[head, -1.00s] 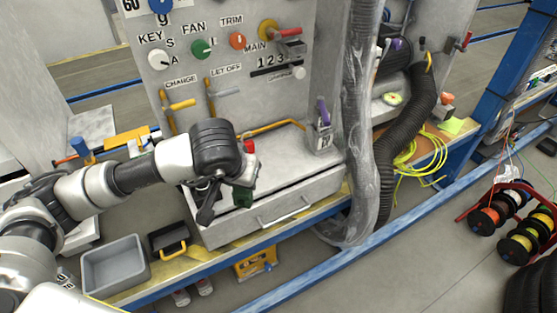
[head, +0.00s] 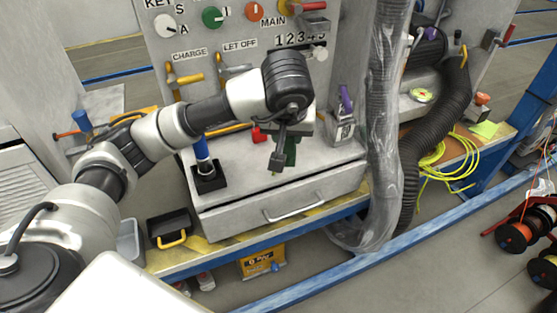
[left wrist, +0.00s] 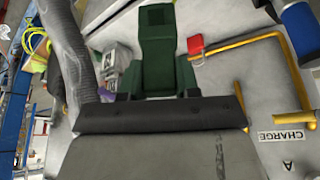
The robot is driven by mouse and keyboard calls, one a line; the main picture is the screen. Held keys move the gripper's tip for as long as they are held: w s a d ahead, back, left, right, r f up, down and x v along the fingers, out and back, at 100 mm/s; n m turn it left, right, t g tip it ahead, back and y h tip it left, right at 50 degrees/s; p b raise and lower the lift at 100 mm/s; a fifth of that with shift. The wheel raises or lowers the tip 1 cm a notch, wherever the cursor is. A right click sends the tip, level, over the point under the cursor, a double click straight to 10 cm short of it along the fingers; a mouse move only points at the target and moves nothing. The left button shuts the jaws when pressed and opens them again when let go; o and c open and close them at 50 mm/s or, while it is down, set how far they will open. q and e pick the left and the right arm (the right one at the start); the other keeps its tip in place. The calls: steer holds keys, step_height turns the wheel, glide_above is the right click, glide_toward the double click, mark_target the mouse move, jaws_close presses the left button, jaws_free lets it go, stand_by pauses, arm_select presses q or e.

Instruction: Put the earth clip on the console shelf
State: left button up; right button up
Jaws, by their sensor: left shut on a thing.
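The earth clip (head: 291,152), a dark green block-like piece, is in my left gripper (head: 279,158). The gripper is shut on it and holds it over the console shelf (head: 240,170), the grey ledge above a drawer. I cannot tell from the head view whether the clip touches the shelf. In the left wrist view the green clip (left wrist: 157,45) stands out beyond the dark gripper body, which hides its lower part. My right gripper is not in view.
A blue-handled tool (head: 203,160) stands in a black holder at the shelf's left. A small red piece (head: 259,135) is behind the gripper. A purple-topped metal item (head: 343,122) stands at the right, beside a thick grey hose (head: 384,120). The shelf's front middle is bare.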

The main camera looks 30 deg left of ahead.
arm_select(q)
steer(key=shift+w+a+n+b, duration=0.3)
steer(key=shift+n+b, duration=0.2)
steer(key=shift+b, duration=0.1)
steer(key=a+f, duration=0.3)
steer(key=w+a+f+b, duration=0.1)
steer(key=a+f, duration=0.3)
steer(key=a+f+b, duration=0.1)
steer(key=a+f, duration=0.2)
steer(key=a, duration=0.1)
steer(key=shift+w+a+f, duration=0.1)
steer(key=shift+w+f, duration=0.1)
steer(key=shift+w, duration=0.1)
steer(key=shift+f, duration=0.1)
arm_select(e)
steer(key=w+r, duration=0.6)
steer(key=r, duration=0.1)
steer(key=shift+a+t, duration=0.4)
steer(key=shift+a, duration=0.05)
arm_select(q)
steer(key=shift+f, duration=0.1)
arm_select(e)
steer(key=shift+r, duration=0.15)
arm_select(q)
steer(key=o, duration=0.9)
steer(key=shift+o, duration=0.2)
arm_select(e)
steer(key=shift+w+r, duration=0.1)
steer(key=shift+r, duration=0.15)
